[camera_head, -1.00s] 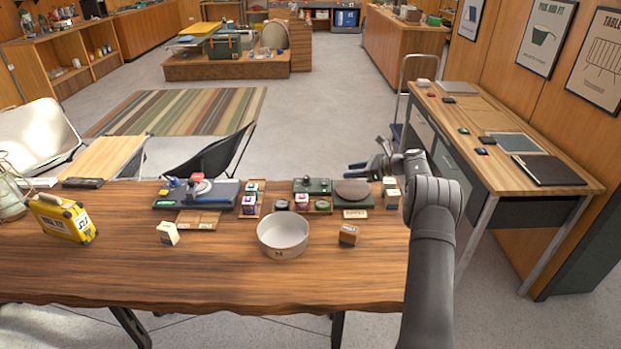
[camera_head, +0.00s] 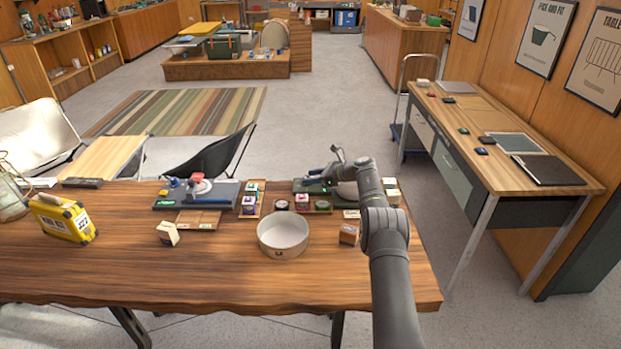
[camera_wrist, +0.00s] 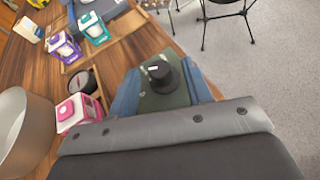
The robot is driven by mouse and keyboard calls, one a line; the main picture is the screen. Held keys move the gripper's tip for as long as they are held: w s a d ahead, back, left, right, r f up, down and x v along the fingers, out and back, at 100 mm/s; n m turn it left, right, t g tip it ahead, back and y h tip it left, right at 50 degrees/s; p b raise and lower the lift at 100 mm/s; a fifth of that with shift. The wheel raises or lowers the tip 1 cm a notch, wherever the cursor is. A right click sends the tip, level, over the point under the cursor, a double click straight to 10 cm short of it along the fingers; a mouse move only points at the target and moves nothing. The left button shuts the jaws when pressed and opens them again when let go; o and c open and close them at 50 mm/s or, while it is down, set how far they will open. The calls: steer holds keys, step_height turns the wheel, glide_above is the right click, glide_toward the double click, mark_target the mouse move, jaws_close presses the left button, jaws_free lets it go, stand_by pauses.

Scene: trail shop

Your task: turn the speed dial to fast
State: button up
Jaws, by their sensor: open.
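A black round knob (camera_wrist: 160,73), which looks like the speed dial, stands on a green base in the wrist view. It has a small pale mark on top; any speed labels are too small to read. My gripper (camera_wrist: 160,88) is open, with its blue fingers to either side of the knob in that view. I cannot tell whether they touch it. In the head view, my gripper (camera_head: 324,176) is over the green device (camera_head: 300,187) at the table's far right, and my arm hides part of the device's round platter (camera_head: 347,190).
Small boxes, including a pink one (camera_wrist: 78,112) and a purple one (camera_wrist: 62,47), stand left of the device. The front wooden tabletop (camera_head: 200,275) is clear.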

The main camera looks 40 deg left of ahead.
steer(key=shift+s+a+f, duration=0.2)
steer(key=shift+a, duration=0.25)
steer(key=shift+c, duration=0.5)
steer(key=c, duration=0.9)
steer(key=shift+s+m+t+y, duration=0.2)
steer(key=shift+m+t+y, duration=0.1)
steer(key=shift+m+t, duration=0.9)
steer(key=shift+s+m+t, duration=0.2)
steer(key=shift+m+t, duration=0.9)
steer(key=shift+t, duration=0.4)
steer(key=shift+s+m+t, duration=0.15)
steer(key=shift+m+t, duration=1.65)
steer(key=shift+t, duration=0.4)
steer(key=shift+m+t, duration=0.6)
steer(key=shift+t, duration=0.1)
